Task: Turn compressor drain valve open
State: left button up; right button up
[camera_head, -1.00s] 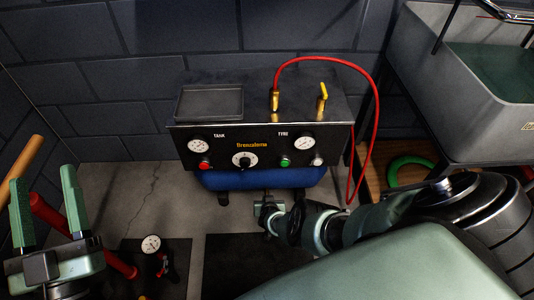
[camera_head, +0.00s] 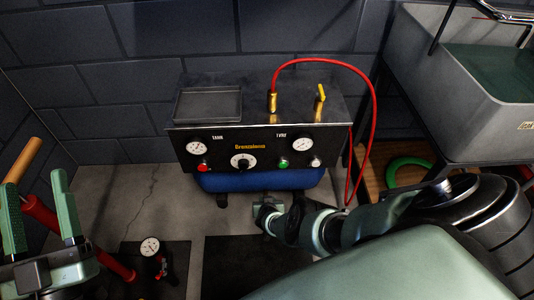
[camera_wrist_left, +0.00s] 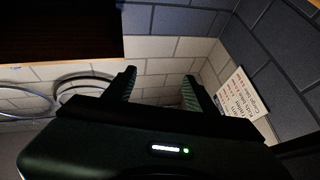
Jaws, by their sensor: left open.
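The compressor (camera_head: 255,150) stands against the back wall, with a dark front panel, gauges and a blue tank (camera_head: 262,180) beneath. A brass valve with a yellow lever (camera_head: 321,93) stands upright on its top right; I cannot tell if this is the drain valve. My left gripper (camera_head: 38,197) is open and empty at the lower left, well apart from the compressor. It also shows in the left wrist view (camera_wrist_left: 160,88), facing a wall. My right arm reaches in from the right; its gripper (camera_head: 265,213) is low in front of the tank, its jaws unclear.
A red hose (camera_head: 375,110) loops from a brass fitting (camera_head: 272,102) down the compressor's right side. A grey basin (camera_head: 440,80) stands at right.

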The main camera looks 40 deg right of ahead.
jog(key=shift+a, duration=0.1)
pick_arm(q)
notch_tip(320, 180, down, 17)
jog(key=a+g+y+p, duration=0.2)
jog(key=g+y+p, duration=0.2)
jog(key=g, duration=0.6)
jog(key=s+a+f+g+y+p, duration=0.1)
jog(key=s+a+f+g+p, duration=0.1)
jog(key=s+f+g, duration=0.2)
jog(key=s+a+f+g+y+p, duration=0.1)
jog(key=s+f+g, duration=0.3)
jog(key=s, duration=0.7)
jog(key=shift+s+a+n+g+p, duration=0.15)
jog(key=shift+a+n+g+p, duration=0.15)
jog(key=shift+a+g+p, duration=0.55)
pick_arm(e)
jog(key=v, duration=0.8)
jog(key=shift+r, duration=0.1)
jog(key=shift+d, duration=0.2)
